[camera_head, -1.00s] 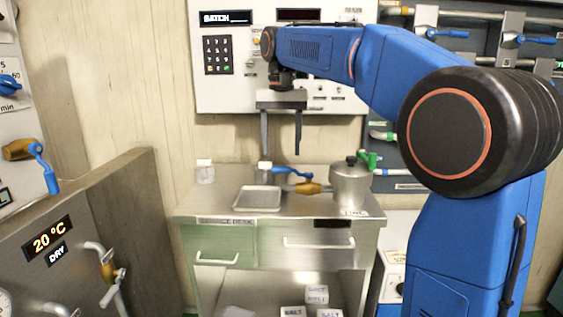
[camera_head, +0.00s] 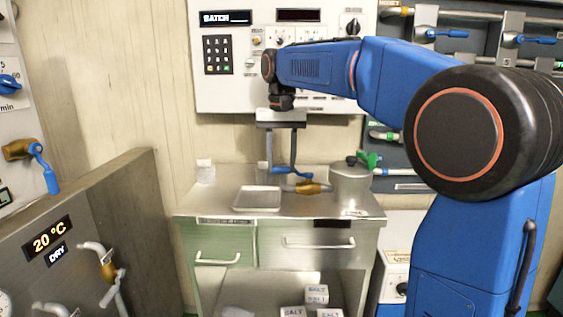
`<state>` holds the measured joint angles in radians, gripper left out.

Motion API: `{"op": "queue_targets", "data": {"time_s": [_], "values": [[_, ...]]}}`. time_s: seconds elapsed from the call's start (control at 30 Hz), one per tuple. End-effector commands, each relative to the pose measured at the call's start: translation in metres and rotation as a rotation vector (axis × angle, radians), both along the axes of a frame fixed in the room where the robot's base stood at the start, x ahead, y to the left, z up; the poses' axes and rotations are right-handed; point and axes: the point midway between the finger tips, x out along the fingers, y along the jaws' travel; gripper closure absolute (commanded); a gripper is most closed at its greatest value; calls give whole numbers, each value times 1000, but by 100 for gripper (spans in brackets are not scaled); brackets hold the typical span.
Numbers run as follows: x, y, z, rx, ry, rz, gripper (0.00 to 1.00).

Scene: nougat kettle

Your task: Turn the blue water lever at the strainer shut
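The blue lever (camera_head: 284,171) sits above a brass valve body (camera_head: 312,188) on the left side of a steel pot (camera_head: 350,186), which I take to be the strainer, on the steel bench. The lever points left and lies roughly level. My gripper (camera_head: 281,166) points down over it, its two fingers apart. The fingertips overlap the lever in the picture. I cannot tell whether they touch it, or whether the lever lies between them.
A shallow steel tray (camera_head: 257,207) lies in front on the bench, and a small white-capped jar (camera_head: 205,171) stands at the back left. A green lever (camera_head: 369,160) is beside the pot's top. A control panel (camera_head: 222,90) is on the wall behind my arm.

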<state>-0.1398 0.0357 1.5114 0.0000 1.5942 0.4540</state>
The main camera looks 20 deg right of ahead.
Motion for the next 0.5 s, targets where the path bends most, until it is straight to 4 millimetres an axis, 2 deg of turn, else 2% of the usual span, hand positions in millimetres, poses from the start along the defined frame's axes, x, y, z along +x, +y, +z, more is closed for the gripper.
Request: {"op": "queue_targets", "data": {"time_s": [0.27,0.5], "values": [[-2,1,0,0,0,30,100],[-12,3,0,0,0,153,100]]}}
